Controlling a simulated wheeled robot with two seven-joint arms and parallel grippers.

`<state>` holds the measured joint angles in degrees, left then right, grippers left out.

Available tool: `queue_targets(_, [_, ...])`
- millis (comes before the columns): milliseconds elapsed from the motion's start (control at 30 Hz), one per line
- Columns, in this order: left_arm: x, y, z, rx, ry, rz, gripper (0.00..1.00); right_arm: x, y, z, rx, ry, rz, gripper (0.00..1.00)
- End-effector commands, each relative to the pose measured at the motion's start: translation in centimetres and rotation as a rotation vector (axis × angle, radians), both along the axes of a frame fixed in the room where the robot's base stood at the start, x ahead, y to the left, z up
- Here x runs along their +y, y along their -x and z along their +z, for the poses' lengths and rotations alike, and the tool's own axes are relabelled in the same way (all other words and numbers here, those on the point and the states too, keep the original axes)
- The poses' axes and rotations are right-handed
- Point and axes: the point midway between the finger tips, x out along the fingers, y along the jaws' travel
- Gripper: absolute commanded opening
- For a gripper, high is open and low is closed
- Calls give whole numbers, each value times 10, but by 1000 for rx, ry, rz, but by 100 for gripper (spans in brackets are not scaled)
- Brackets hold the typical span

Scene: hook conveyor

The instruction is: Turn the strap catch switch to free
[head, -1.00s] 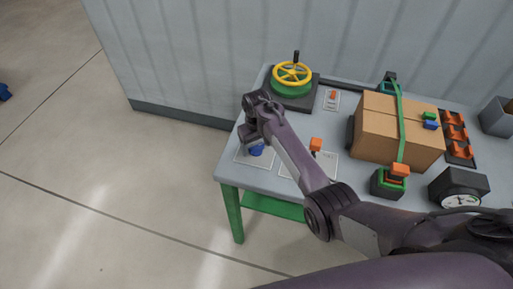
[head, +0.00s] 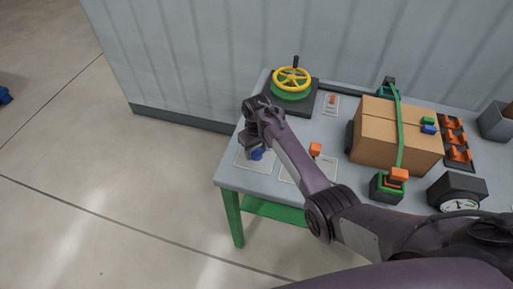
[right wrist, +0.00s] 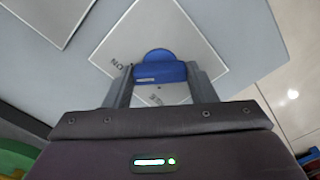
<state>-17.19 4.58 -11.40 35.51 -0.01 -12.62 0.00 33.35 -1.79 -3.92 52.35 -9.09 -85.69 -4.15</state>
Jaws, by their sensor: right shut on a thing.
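The blue switch knob (head: 257,155) sits on a light square plate (head: 243,163) at the table's front left corner. In the right wrist view, the knob (right wrist: 160,72) lies between the two fingers of my right gripper (right wrist: 157,76), which is shut on it. Printed letters show on the plate beside the knob, but the gripper hides part of the lettering. In the head view, my right gripper (head: 256,147) reaches down over the plate, and its fingers are mostly hidden. My left gripper is not in view.
A yellow handwheel (head: 292,79) stands at the back left. A cardboard box (head: 385,135) with a green strap (head: 399,120), a black gauge (head: 459,192) and orange hooks (head: 457,140) fill the right side.

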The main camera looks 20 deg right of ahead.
Motion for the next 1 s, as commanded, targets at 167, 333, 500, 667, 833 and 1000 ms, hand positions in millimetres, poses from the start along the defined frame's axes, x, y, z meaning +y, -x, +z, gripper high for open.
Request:
queue_targets(167, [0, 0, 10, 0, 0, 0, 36, 0, 0, 2, 1, 0, 140, 28])
queue_targets(333, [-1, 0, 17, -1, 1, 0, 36, 0, 0, 2, 1, 1, 300, 28])
queue_targets(500, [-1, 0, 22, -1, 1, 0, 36, -1, 0, 2, 1, 1, 462, 28])
queue_targets(667, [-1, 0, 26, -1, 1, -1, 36, 0, 0, 1, 1, 1, 615, 28])
queue_targets(833, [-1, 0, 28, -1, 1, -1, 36, -1, 0, 1, 1, 2, 776, 28])
queue_targets(1000, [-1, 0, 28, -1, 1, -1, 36, -1, 0, 0, 1, 2, 937, 28])
